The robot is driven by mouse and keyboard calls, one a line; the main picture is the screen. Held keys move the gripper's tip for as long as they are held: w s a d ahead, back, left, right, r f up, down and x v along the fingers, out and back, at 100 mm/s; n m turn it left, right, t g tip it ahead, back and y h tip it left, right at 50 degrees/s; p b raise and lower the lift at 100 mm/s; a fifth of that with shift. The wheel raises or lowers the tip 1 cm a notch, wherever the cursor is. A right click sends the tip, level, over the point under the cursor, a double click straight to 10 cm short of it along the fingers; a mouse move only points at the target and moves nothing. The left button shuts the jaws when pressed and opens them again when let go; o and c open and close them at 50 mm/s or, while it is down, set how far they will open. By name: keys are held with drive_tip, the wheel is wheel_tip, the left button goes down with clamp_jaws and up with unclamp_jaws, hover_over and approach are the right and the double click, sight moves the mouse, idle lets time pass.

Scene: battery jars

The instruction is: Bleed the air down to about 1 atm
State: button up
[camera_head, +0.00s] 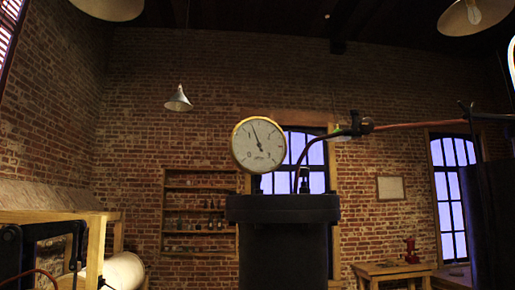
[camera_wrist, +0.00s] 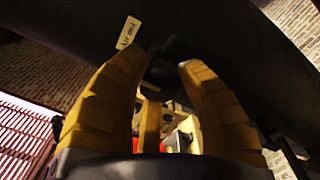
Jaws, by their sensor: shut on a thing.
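A round brass-rimmed pressure gauge (camera_head: 258,145) stands above a dark lidded vessel (camera_head: 285,245) in the head view. Its needle points almost straight up, slightly left; the numbers are too small to read surely. A copper pipe (camera_head: 420,124) runs in from the right to a fitting (camera_head: 361,125) and bends down to the lid. In the wrist view, the two yellow fingers of my gripper (camera_wrist: 162,64) close around a dark round knob (camera_wrist: 162,74), partly hidden in shadow. A pale tag with small writing, seemingly "Air bleed" (camera_wrist: 128,32), sits just beside the left fingertip. My gripper does not show clearly in the head view.
A wooden bench (camera_head: 50,215) and a pale cylinder (camera_head: 124,270) are at the left. A wall shelf (camera_head: 200,212) holds small bottles. A wooden table (camera_head: 395,268) with a red object (camera_head: 411,250) is at the back right. Hanging lamps are overhead.

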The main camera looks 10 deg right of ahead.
drive_tip(key=shift+f+n+b, duration=0.15)
drive_tip(key=shift+n+b, duration=0.6)
drive_tip(key=shift+n, duration=0.15)
drive_tip(key=shift+c, duration=0.5)
drive_tip(key=shift+n+b, duration=0.65)
drive_tip(key=shift+n, duration=0.45)
drive_tip(key=shift+r+n+b, duration=0.2)
drive_tip(key=shift+n+b, duration=0.35)
drive_tip(key=shift+n, duration=0.85)
drive_tip(key=m+b, duration=0.2)
drive_tip(key=shift+f+m, duration=0.1)
drive_tip(key=shift+m, duration=0.2)
drive_tip(key=m+b, duration=0.1)
drive_tip(key=m, duration=0.3)
drive_tip(key=shift+b, duration=0.3)
drive_tip(key=o, duration=1.3)
